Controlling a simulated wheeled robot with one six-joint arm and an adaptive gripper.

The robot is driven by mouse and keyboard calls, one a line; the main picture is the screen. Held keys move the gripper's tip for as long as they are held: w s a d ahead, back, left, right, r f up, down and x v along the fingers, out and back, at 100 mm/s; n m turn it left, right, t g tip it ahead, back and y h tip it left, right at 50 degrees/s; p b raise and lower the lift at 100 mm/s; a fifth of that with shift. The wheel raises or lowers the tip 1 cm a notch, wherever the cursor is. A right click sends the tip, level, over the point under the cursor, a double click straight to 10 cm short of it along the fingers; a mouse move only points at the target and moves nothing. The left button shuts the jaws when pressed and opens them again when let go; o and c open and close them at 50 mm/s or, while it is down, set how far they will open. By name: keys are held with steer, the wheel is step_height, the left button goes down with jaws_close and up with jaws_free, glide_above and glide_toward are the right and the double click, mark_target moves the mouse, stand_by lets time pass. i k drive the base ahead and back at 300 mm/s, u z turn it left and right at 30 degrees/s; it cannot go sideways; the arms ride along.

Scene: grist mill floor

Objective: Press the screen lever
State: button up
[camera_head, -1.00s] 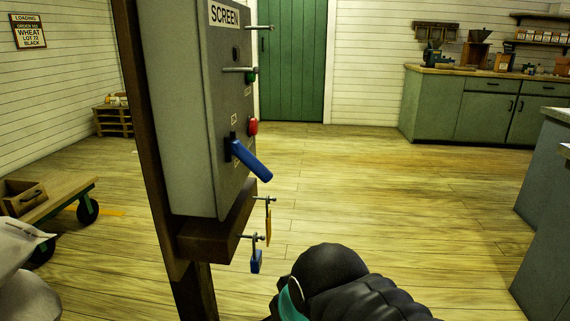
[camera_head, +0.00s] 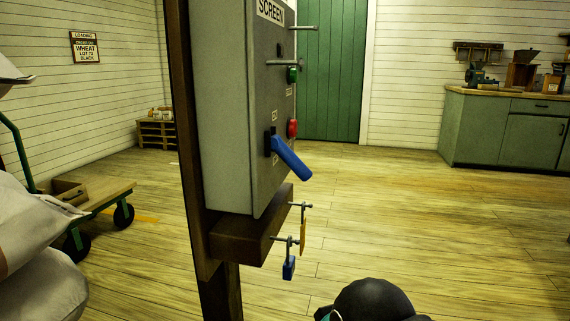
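The grey control box labelled SCREEN (camera_head: 236,110) is mounted on a brown wooden post and seen mostly from its side. The blue screen lever (camera_head: 291,158) sticks out of its front face and slants down to the right. A red button (camera_head: 292,127) and a green button (camera_head: 293,75) sit above the lever. A dark rounded part of my arm shows at the bottom edge, below and right of the lever and apart from it. My gripper's fingers are out of view.
A blue padlock (camera_head: 289,267) and an orange tag (camera_head: 303,237) hang from pegs on the wooden block (camera_head: 245,238) under the box. A flat cart (camera_head: 105,193) and pale sacks (camera_head: 35,265) stand at left. Green cabinets (camera_head: 490,130) stand at back right. The floor right of the post is clear.

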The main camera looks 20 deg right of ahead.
mark_target(279, 146)
steer(key=u, duration=2.1)
steer(key=k, duration=1.1)
steer(key=z, duration=1.85)
